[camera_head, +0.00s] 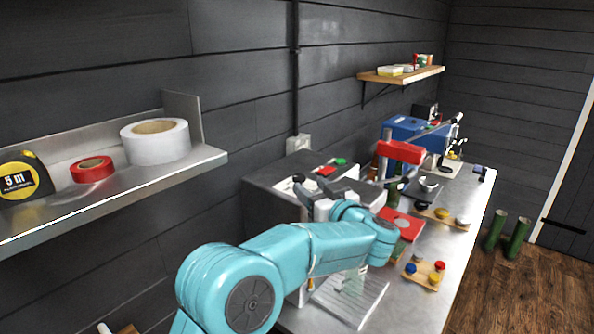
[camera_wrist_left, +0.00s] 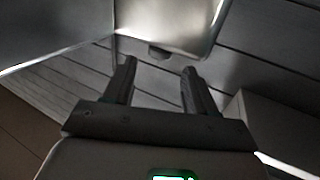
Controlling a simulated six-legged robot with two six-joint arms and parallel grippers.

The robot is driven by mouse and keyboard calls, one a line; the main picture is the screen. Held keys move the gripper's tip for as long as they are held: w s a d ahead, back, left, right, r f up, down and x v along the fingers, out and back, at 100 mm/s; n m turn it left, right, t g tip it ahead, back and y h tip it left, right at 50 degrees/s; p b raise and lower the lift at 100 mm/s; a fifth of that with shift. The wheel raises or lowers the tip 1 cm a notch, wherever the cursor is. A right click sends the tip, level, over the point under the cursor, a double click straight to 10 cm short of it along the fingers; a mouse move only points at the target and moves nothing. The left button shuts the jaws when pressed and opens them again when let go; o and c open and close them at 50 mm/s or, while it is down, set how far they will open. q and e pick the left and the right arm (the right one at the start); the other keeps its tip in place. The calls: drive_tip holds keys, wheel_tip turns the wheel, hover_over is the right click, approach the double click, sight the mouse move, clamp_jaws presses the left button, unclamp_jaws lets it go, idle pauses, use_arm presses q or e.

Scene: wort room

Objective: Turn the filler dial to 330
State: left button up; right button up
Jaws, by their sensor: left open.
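The filler seems to be the grey steel machine (camera_head: 265,190) on the bench, with a red and a green button on its top. A small dark knob on a pale patch (camera_head: 298,178) shows there, perhaps the dial; its setting is too small to read. My left gripper (camera_head: 325,186) is at the machine's top front edge, partly in front of it, open and empty. In the left wrist view its two fingers (camera_wrist_left: 160,78) stand apart below a bright steel surface (camera_wrist_left: 165,22). I cannot tell whether it touches anything. My right gripper is not in view.
A steel shelf (camera_head: 120,185) with white tape (camera_head: 155,141), red tape (camera_head: 92,169) and a tape measure (camera_head: 22,178) juts out at left. A red-topped press (camera_head: 400,152) and wooden boards with coloured caps (camera_head: 425,275) stand on the bench (camera_head: 415,312). Green bottles stand on the floor.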

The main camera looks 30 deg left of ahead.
sight(300, 177)
use_arm(q)
drive_tip(key=p+x, duration=0.2)
drive_tip(key=x, duration=0.5)
drive_tip(key=shift+d+r, duration=0.1)
drive_tip(key=shift+d, duration=0.2)
drive_tip(key=shift+a, duration=0.25)
drive_tip(key=c, duration=1)
drive_tip(key=shift+o, duration=0.2)
